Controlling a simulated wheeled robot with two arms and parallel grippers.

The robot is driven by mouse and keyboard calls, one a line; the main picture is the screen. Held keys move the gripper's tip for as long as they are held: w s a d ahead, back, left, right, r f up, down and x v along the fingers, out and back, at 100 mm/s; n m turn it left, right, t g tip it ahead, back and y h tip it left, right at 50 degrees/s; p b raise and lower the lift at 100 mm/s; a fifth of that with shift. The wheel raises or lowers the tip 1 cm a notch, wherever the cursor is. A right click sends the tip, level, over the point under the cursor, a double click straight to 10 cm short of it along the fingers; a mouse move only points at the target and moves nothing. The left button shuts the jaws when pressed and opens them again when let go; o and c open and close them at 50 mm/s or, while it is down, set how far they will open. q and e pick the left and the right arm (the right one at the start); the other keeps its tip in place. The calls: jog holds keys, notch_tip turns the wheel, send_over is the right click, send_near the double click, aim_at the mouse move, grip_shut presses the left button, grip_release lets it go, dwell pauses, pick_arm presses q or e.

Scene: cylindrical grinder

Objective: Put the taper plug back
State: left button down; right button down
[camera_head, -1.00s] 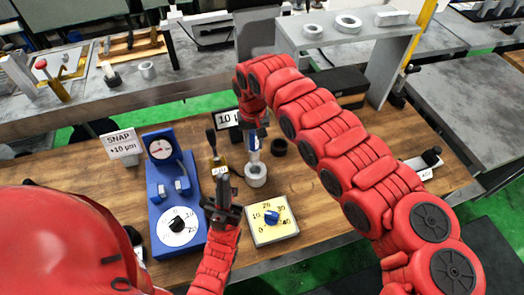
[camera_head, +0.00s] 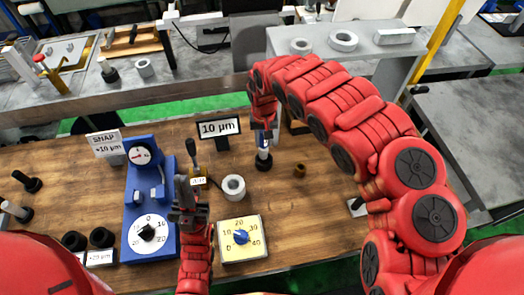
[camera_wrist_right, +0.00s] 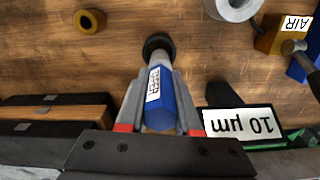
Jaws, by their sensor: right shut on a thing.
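The taper plug has a blue handle with a label and a pale lower end; in the right wrist view the plug (camera_wrist_right: 160,95) is between my right gripper's fingers (camera_wrist_right: 158,105). My right gripper (camera_head: 263,130) is shut on it and holds it about upright in the head view, where the plug (camera_head: 264,150) points down. Its lower end meets a black round holder (camera_head: 263,164), which also shows in the right wrist view (camera_wrist_right: 158,42). I cannot tell how deep it sits. My left gripper (camera_head: 188,200) is beside the blue gauge stand; its finger gap is unclear.
A grey ring (camera_head: 233,187) stands left of the holder and a small brown ring (camera_head: 300,170) right of it. A 10 µm sign (camera_head: 219,128), a blue dial stand (camera_head: 150,205) and a yellow dial box (camera_head: 242,240) stand nearby. A grey shelf (camera_head: 350,40) is behind.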

aim_at(264, 149)
jog(key=shift+f, duration=0.8)
notch_tip(264, 149, down, 3)
jog(key=shift+s+r+p, duration=0.1)
jog(key=shift+p, duration=0.55)
jog(key=shift+d+f, duration=0.1)
jog(key=shift+f, duration=0.2)
jog(key=shift+f, duration=0.2)
jog(key=c, duration=0.6)
grip_release()
jog(key=shift+r, duration=0.1)
jog(key=shift+r, duration=0.1)
jog(key=shift+r, duration=0.1)
